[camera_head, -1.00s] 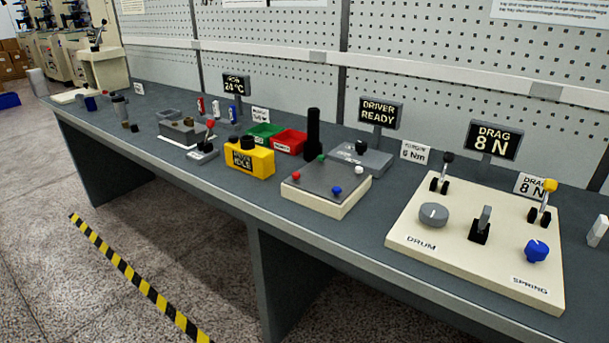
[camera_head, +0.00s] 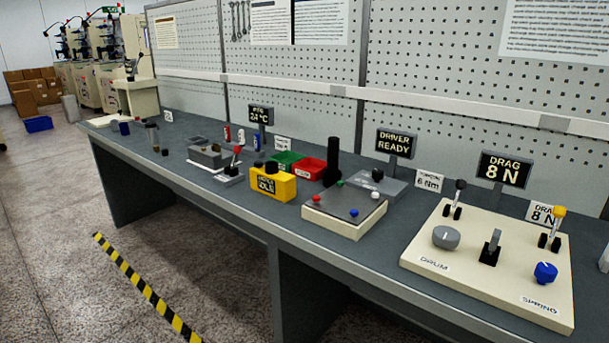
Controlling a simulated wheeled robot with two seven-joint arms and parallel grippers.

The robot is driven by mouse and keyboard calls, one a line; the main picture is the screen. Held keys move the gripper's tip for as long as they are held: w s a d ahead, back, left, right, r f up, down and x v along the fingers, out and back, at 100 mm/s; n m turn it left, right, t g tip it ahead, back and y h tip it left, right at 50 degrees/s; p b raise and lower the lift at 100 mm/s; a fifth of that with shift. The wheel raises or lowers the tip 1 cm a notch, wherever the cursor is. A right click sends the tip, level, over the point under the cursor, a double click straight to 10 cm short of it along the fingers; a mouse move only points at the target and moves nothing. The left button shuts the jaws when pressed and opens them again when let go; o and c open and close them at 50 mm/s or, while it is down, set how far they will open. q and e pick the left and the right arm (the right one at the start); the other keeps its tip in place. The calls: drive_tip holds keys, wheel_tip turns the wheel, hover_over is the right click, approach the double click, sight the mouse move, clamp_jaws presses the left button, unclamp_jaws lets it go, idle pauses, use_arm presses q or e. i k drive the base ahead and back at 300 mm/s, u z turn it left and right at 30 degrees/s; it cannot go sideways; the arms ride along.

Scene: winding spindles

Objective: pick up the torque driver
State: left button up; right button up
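A tall black cylinder (camera_head: 332,160), which looks like the torque driver, stands upright near the middle of the bench. It is behind the grey-topped panel with coloured knobs (camera_head: 343,208) and left of a low grey block with a black knob (camera_head: 372,185). Its lower end is partly hidden, so I cannot tell what holds it. A sign reading DRIVER READY (camera_head: 394,143) stands behind it to the right. Neither of my grippers is in view.
The long grey bench (camera_head: 235,212) also carries a yellow box (camera_head: 272,186), a red bin (camera_head: 310,169), a green bin (camera_head: 287,159) and a cream DRUM/SPRING board (camera_head: 490,262). A pegboard wall rises behind. The floor in front is open, with a yellow-black stripe (camera_head: 145,287).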

sight(333, 142)
drive_tip(key=u, duration=0.35)
drive_tip(key=k, duration=0.9)
drive_tip(key=u, duration=1.3)
drive_tip(key=i, duration=1.65)
drive_tip(key=z, duration=1.1)
drive_tip(key=i, duration=0.85)
drive_tip(key=z, duration=0.9)
